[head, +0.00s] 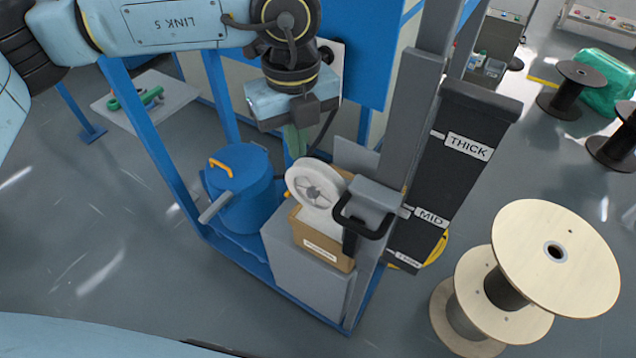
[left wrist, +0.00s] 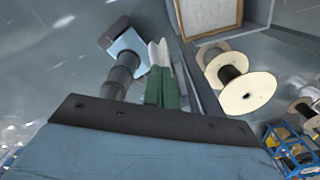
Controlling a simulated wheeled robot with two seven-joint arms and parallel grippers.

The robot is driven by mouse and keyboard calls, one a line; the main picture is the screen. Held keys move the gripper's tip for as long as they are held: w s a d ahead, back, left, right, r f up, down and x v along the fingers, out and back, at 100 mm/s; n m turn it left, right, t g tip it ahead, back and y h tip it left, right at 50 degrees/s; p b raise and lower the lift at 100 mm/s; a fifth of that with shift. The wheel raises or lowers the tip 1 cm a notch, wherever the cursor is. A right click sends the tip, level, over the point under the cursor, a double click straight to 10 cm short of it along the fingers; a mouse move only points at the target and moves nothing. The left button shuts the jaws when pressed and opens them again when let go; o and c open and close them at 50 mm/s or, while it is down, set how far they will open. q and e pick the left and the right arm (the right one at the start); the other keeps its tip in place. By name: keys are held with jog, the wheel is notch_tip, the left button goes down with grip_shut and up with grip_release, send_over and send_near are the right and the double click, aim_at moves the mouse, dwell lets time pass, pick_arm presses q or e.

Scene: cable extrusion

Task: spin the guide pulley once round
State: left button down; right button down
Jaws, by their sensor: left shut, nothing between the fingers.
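A white wheel with a grey spoked hub (head: 314,187) stands in a cardboard box (head: 322,242) on a grey block in the head view. It may be the guide pulley, but I cannot tell for sure. My left gripper (head: 297,150) hangs from above, just behind and above this wheel, its green fingers pointing down. No contact with the wheel can be made out. In the left wrist view the fingers (left wrist: 158,52) lie close together with nothing held between them. My right gripper is in neither view.
A blue drum (head: 243,190) with an orange handle stands left of the box, inside a blue frame (head: 150,150). A grey post with a black handle (head: 362,217) and a dark board marked THICK and MID (head: 440,175) stand right. Wooden spools (head: 540,235) stand farther right.

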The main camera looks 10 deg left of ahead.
aim_at(287, 173)
pick_arm(q)
jog(key=shift+f, duration=0.15)
jog(key=shift+f+b, duration=0.25)
jog(key=shift+b, duration=0.15)
jog(key=shift+a+f+b, duration=0.3)
jog(key=shift+f+b, duration=0.25)
jog(key=shift+a+f+b, duration=0.25)
jog(key=shift+f+b, duration=0.25)
jog(key=shift+w+a+f+b, duration=0.15)
jog(key=shift+a+f+b, duration=0.15)
jog(key=shift+f, duration=0.2)
jog(key=f+b, duration=0.4)
jog(key=shift+w+a+f+b, duration=0.15)
jog(key=shift+a+f+b, duration=0.1)
jog(key=shift+a+b, duration=0.1)
jog(key=a, duration=0.1)
jog(key=w+a, duration=0.1)
jog(key=shift+w+a+r+b, duration=0.1)
jog(key=shift+a+r+b, duration=0.2)
jog(key=shift+a+r, duration=0.05)
jog(key=shift+d, duration=0.1)
